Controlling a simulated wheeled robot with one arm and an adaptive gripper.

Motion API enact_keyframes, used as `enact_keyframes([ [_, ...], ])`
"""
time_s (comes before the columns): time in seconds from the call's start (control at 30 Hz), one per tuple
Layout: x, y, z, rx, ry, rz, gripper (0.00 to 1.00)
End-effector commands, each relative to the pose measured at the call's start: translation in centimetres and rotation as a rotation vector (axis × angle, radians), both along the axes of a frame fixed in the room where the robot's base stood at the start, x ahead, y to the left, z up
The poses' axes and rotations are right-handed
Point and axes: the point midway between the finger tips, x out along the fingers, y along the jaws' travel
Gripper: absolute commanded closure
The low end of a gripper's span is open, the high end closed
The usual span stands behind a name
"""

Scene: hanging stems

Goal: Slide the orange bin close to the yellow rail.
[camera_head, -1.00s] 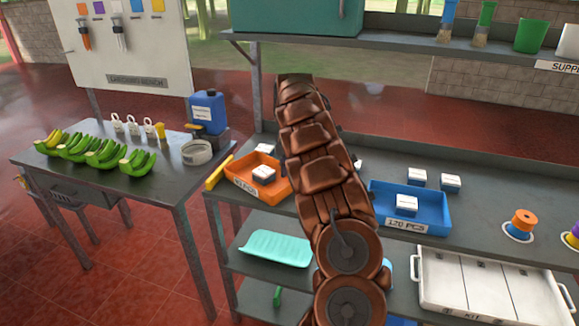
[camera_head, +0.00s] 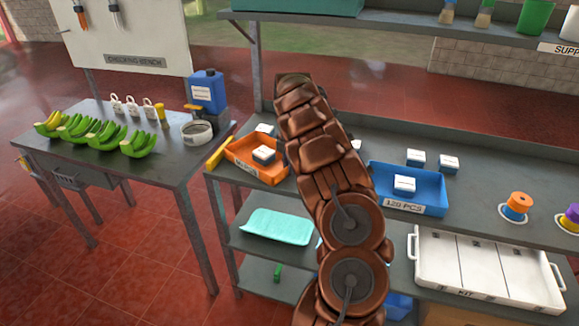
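The orange bin (camera_head: 272,172) stands on the grey bench near its left end, with a white label on its front and a white box (camera_head: 263,154) inside. The yellow rail (camera_head: 216,157) lies along the bench's left edge, just left of the bin. A narrow gap seems to lie between them, but I cannot tell its exact width. My brown arm rises in front of the bench, just right of the bin, and hides part of that area. My gripper is not visible; the far end of the arm hides it or it is out of sight.
A blue bin (camera_head: 436,190) with a white box stands right of my arm, with more white boxes behind it. A white divided tray (camera_head: 425,262) is at the front right. A separate table (camera_head: 160,165) at left holds green bananas and a blue canister (camera_head: 207,90). A shelf hangs above.

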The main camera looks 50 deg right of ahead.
Motion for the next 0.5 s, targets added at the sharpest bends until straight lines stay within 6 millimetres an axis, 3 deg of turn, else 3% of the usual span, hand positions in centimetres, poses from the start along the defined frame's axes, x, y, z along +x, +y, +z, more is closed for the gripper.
enact_keyframes([
  [0.5, 0.00, 0.01, 0.01, 0.000, 0.000, 0.000, 1.00],
])
